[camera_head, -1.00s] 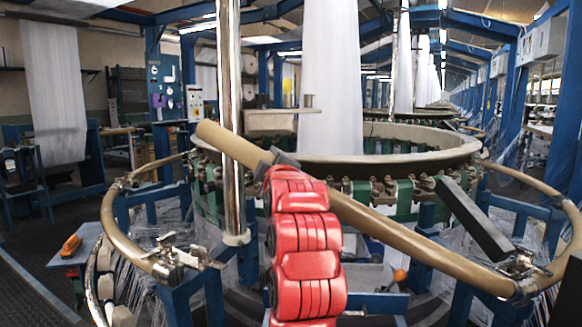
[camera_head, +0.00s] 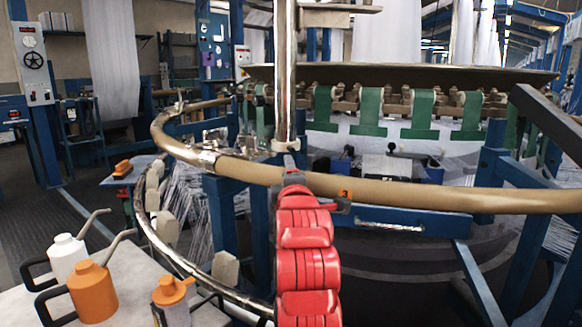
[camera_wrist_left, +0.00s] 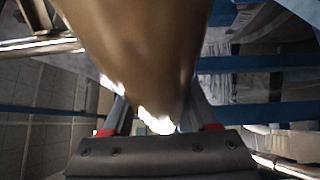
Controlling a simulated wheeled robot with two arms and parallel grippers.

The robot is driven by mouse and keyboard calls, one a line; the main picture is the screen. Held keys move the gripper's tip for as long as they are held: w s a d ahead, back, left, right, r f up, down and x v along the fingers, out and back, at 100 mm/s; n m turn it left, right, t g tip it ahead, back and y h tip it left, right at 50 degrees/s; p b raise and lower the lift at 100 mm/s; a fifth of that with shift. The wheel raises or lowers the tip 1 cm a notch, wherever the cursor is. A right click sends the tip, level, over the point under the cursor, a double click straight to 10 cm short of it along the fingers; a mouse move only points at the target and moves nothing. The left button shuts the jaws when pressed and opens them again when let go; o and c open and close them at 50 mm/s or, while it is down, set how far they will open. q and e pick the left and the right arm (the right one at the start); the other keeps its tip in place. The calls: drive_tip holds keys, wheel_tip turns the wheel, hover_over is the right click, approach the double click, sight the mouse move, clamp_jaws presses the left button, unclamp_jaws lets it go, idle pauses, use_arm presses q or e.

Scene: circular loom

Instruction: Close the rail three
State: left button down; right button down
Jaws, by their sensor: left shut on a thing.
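Rail three is a tan curved tube (camera_head: 440,194) that runs across the middle of the head view to the right edge. A small orange tag marked 3 (camera_head: 345,194) is beside it. My left gripper (camera_head: 291,178) is shut around this rail near its left part, with the red arm coming up from below. In the left wrist view the rail (camera_wrist_left: 140,50) fills the space between the red-tipped fingers (camera_wrist_left: 158,128). The rail's left end is by a metal latch (camera_head: 208,156) and nearly lines up with the neighbouring tan rail (camera_head: 170,142). Whether they touch is unclear. My right gripper is not seen.
A chrome post (camera_head: 284,80) stands just behind the rail. A dark bar (camera_head: 550,110) slants above the rail at right. Bottles, including an orange one (camera_head: 93,292), stand on a table at lower left. The loom ring (camera_head: 400,73) is behind.

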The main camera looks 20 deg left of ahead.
use_arm(q)
drive_tip(key=shift+f, duration=0.65)
drive_tip(key=shift+d+f, duration=0.1)
drive_tip(key=shift+f, duration=0.1)
drive_tip(key=shift+c, duration=0.9)
unclamp_jaws()
drive_tip(key=shift+r, duration=0.15)
drive_tip(key=shift+r, duration=0.15)
